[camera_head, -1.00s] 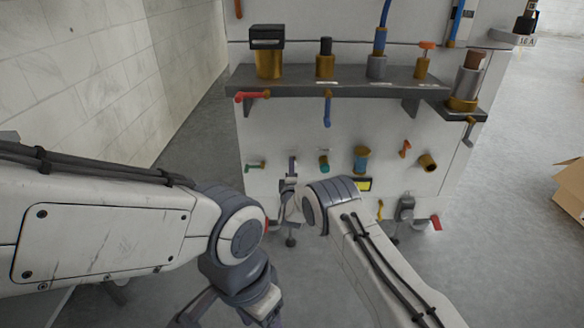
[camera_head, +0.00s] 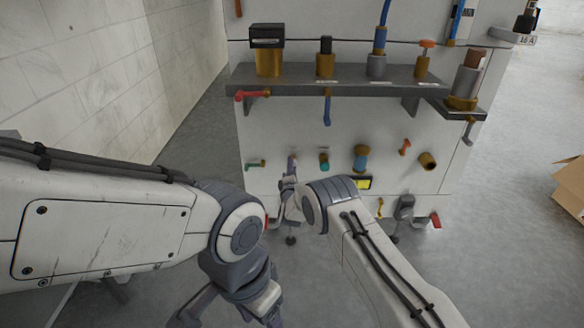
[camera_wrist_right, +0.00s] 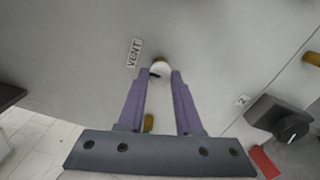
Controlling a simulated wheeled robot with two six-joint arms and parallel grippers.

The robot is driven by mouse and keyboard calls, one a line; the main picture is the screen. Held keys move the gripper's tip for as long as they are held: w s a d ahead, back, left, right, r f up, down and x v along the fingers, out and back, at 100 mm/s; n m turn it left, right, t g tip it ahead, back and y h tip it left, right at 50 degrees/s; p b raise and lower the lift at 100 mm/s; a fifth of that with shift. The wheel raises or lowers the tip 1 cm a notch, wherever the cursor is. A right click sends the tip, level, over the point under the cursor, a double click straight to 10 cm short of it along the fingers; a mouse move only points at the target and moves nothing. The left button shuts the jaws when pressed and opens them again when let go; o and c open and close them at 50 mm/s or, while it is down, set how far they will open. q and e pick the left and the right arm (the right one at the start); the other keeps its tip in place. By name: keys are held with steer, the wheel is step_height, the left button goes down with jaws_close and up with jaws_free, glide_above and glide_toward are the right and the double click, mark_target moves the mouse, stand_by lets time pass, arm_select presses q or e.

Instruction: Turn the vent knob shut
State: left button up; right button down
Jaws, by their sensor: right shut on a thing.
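The vent knob (camera_wrist_right: 160,70) is a pale round knob with a dark mark, on the machine's panel beside a "VENT" label (camera_wrist_right: 133,52) in the right wrist view. The two purple fingers of my right gripper (camera_wrist_right: 160,77) are shut on it, one at each side. In the head view my right gripper (camera_head: 291,162) reaches the lower left of the panel, and the knob is hidden behind it. My left gripper (camera_head: 185,312) is low in the head view and partly cut off by the bottom edge, away from the panel.
A teal valve (camera_head: 256,164) and a small teal-tipped fitting (camera_head: 324,162) sit on either side of my right gripper. A shelf (camera_head: 350,88) with several fittings juts out above. A red wedge (camera_head: 435,219) is at the lower right. A cardboard box (camera_head: 571,187) stands on the floor.

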steer(key=c, duration=0.6)
jaws_free()
steer(key=s+p, duration=0.4)
steer(key=s, duration=0.6)
steer(key=shift+s+p, duration=0.25)
steer(key=shift+p, duration=0.1)
